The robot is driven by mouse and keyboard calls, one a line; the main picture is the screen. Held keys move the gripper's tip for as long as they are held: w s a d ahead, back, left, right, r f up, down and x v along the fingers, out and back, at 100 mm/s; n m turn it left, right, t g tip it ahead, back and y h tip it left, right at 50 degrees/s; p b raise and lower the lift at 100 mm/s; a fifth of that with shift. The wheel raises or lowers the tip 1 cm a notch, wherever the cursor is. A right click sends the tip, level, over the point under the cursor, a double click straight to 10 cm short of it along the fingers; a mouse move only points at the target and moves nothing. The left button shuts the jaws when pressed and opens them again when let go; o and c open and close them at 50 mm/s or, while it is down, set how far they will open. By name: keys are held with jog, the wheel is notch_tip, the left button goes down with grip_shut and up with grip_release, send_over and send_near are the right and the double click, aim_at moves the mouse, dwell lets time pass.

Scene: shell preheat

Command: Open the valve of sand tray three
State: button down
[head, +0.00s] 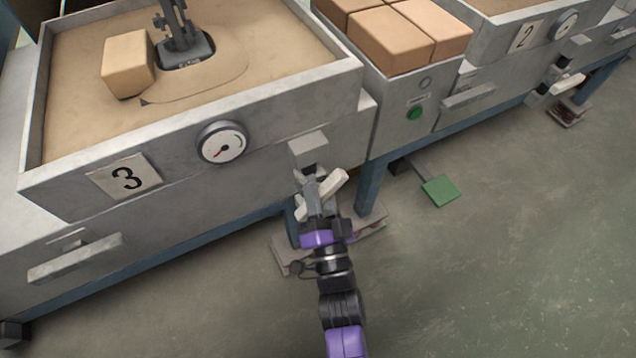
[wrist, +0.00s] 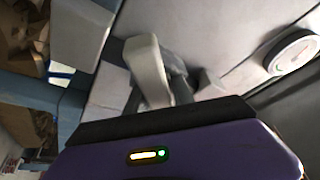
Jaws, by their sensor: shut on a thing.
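Sand tray three (head: 270,93) is a grey metal box of sand on the left in the head view, with a "3" label (head: 126,177) on its front. Its valve (head: 309,147) juts from the front near the right corner. The pale valve lever (head: 335,183) slants up to the right in the head view. It also shows as a pale bar (wrist: 148,70) in the wrist view. My gripper (head: 318,187) is at the valve, shut on the lever. The fingertips are partly hidden behind the lever and valve parts.
A round gauge (head: 222,143) is left of the valve. A green pedal (head: 440,190) lies on the floor. Open floor (head: 500,270) spreads at lower right.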

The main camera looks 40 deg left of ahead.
aim_at(323, 202)
jog(key=shift+s+a+r+n+g+y+p, duration=0.15)
jog(key=shift+n+g+y, duration=0.55)
jog(key=shift+n, duration=1.3)
jog(key=shift+s+d+f+n+g+y+p, duration=0.1)
jog(key=shift+n+g+y, duration=0.55)
jog(key=shift+n, duration=1.35)
jog(key=shift+s+a+r+n+g+y+p, duration=0.15)
jog(key=shift+n+g+y, duration=0.5)
jog(key=shift+n, duration=1.35)
jog(key=shift+d+f+n+g, duration=0.1)
jog(key=shift+n+g, duration=0.2)
jog(key=c, duration=1.2)
grip_release()
jog(key=shift+c, duration=0.2)
jog(key=shift+p+v, duration=1.05)
jog(key=shift+v, duration=2.85)
